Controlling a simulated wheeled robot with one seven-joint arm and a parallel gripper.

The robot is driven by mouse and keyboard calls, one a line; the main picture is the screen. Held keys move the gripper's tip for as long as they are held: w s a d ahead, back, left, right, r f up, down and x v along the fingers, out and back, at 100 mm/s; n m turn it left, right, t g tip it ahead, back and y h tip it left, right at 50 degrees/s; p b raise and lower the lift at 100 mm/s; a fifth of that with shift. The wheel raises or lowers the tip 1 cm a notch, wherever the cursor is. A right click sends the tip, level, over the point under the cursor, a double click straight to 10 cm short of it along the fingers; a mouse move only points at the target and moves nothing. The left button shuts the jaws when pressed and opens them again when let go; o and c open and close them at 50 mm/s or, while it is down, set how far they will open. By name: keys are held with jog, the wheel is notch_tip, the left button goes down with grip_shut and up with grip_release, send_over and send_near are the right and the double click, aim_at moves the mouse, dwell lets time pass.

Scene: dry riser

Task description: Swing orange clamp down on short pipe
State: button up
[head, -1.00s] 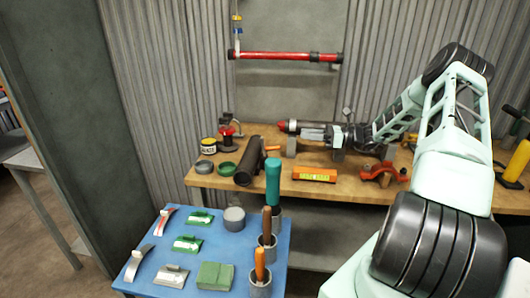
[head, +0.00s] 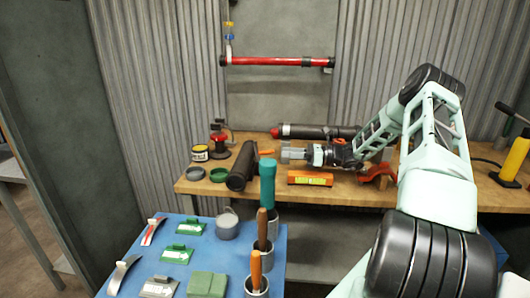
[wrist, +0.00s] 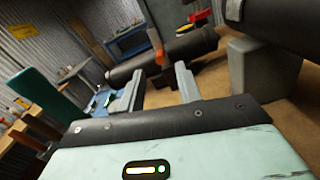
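The short pipe (head: 240,170) is a dark tube lying on the wooden bench. The orange clamp (head: 266,151) shows as a small orange bar sticking out at the short pipe's right side. In the wrist view the clamp (wrist: 157,42) stands up in front of the short pipe (wrist: 190,46), beyond my fingertips. My gripper (head: 289,153) is to the right of the clamp, pointing left at it. In the wrist view my gripper (wrist: 160,69) has its two grey fingers apart with nothing between them. The clamp looks apart from the fingers. Its hinge is not clear.
A long dark pipe (head: 345,131) with a red end lies behind my gripper; a grey block (wrist: 250,70) supports it. An orange level (head: 312,178) and a red-orange tool (head: 377,175) lie in front. A blue table (head: 190,262) holds tools at front left.

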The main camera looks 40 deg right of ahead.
jog(key=p+x, duration=0.1)
jog(key=x, duration=0.8)
jog(key=shift+d, duration=0.1)
grip_shut()
